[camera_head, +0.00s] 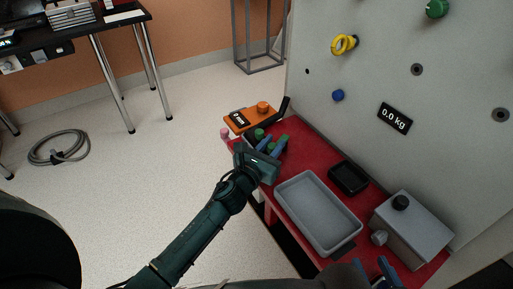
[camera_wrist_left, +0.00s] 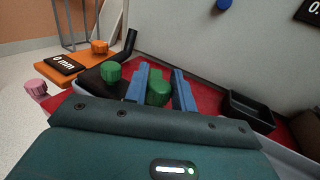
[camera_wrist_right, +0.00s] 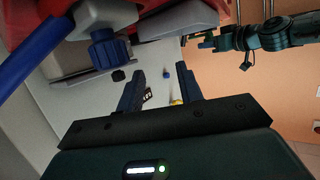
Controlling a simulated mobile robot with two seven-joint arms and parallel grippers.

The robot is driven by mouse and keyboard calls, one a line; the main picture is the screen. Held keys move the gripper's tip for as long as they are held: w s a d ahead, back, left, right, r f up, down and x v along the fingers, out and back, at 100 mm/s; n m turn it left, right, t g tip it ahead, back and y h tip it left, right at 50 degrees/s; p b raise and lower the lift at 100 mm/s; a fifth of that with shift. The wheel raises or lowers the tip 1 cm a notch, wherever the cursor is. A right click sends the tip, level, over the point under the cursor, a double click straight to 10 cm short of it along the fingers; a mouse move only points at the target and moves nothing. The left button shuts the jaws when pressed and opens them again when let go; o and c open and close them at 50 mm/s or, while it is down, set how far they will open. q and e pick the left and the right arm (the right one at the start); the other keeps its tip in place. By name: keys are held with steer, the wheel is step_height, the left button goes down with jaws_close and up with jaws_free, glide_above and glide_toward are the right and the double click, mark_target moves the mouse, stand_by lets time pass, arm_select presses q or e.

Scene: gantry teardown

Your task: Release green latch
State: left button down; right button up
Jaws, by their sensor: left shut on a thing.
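My left gripper (camera_head: 271,147) is over the far end of the red table. In the left wrist view, its two blue fingers (camera_wrist_left: 162,84) are shut on a green latch (camera_wrist_left: 158,93), a rounded green piece that sits between them. A second green knob (camera_wrist_left: 112,72) stands just left of the fingers on a dark block, apart from them. My right gripper (camera_head: 374,270) is at the bottom of the head view, near the table's front. In the right wrist view its fingers (camera_wrist_right: 160,80) are apart with nothing between them.
An orange gauge (camera_head: 250,117) reading 0 mm and a pink knob (camera_head: 225,134) are beside the left gripper. A grey tray (camera_head: 290,186), a black tray (camera_head: 348,178) and a grey box (camera_head: 425,232) stand on the red table (camera_head: 312,145). The pale wall panel (camera_head: 350,75) rises behind.

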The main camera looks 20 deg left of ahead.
arm_select(q)
steer(key=shift+d+n+y, duration=0.2)
steer(key=shift+n+y, duration=0.1)
steer(key=shift+y, duration=0.2)
steer(key=c, duration=1.2)
jaws_free()
steer(key=shift+o, duration=0.2)
steer(key=shift+s, duration=0.15)
steer(key=s+a, duration=0.2)
steer(key=s, duration=1)
steer(key=shift+s+a, duration=0.2)
steer(key=shift+s, duration=0.2)
steer(key=shift+c, duration=0.5)
